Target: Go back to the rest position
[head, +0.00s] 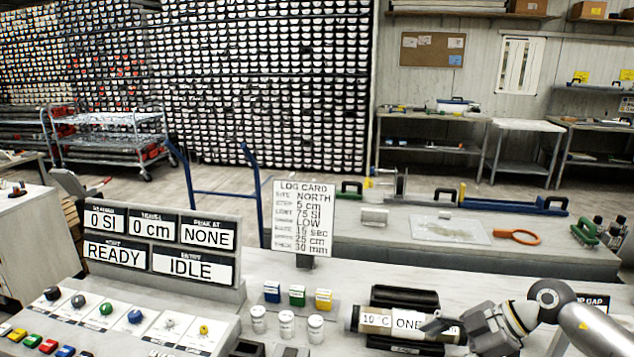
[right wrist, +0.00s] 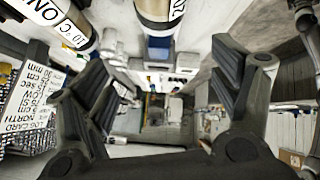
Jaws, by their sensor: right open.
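My right gripper (head: 440,326) is at the lower right of the head view, in front of the right end of a core liner labelled "10 °C ONE" (head: 375,320). The liner lies in a dark cradle (head: 405,297) on the bench. In the right wrist view my right gripper (right wrist: 165,92) has its two dark fingers wide apart with nothing between them. The labelled liner (right wrist: 72,22) shows at the upper left there, outside the fingers, and another labelled cylinder (right wrist: 160,12) at the top. I cannot tell whether the gripper touches the liner. My left gripper is not in view.
A display panel (head: 160,250) reads READY and IDLE. A log card (head: 300,220) stands mid-bench. White jars (head: 287,325) and coloured boxes (head: 297,296) stand left of the liner. A sign (head: 593,300) is partly hidden behind my arm.

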